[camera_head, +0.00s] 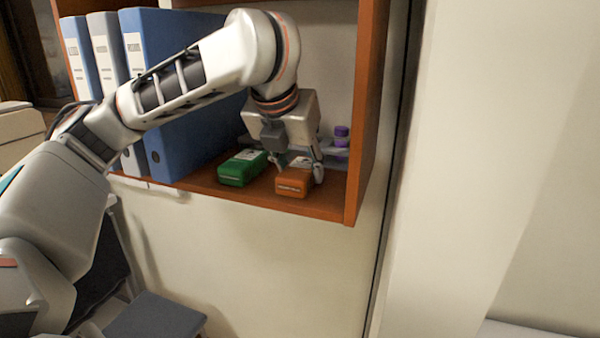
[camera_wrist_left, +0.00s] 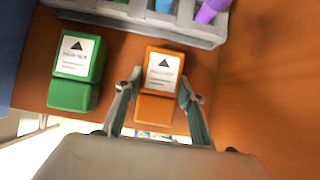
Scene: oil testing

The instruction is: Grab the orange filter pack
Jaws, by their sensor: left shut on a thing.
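The orange filter pack (camera_head: 293,182) lies on the wooden shelf near its front edge. In the left wrist view the orange filter pack (camera_wrist_left: 163,75) shows a white label with a black triangle. My left gripper (camera_head: 302,172) reaches down from above and is shut on the orange pack, one finger on each side. In the left wrist view the fingers of my left gripper (camera_wrist_left: 160,92) flank the pack. The pack appears to rest on the shelf still. My right gripper is in neither view.
A green pack (camera_head: 242,168) lies just left of the orange one. Blue binders (camera_head: 185,110) stand further left. A grey rack (camera_wrist_left: 130,15) with purple and blue items is behind the packs. The shelf's wooden side wall (camera_head: 366,110) is close on the right.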

